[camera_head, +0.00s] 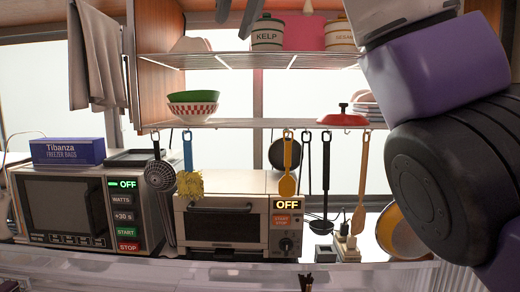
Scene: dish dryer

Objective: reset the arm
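My arm (450,150) fills the right side with black, purple and white links and leaves the view at the top edge. Two dark grey prongs at the top edge, left of the middle, look like the fingertips of my gripper (237,12). They stand apart with a gap between them and nothing in it. The rest of the gripper is out of view above. The prongs are in front of the upper shelf area, left of the KELP canister (267,34).
A wire shelf (240,61) and a lower shelf (250,123) hold bowls (193,109) and a red lid (342,118). Utensils such as a yellow spatula (287,170) hang below. A microwave (68,207) and a toaster oven (222,228) stand on the counter.

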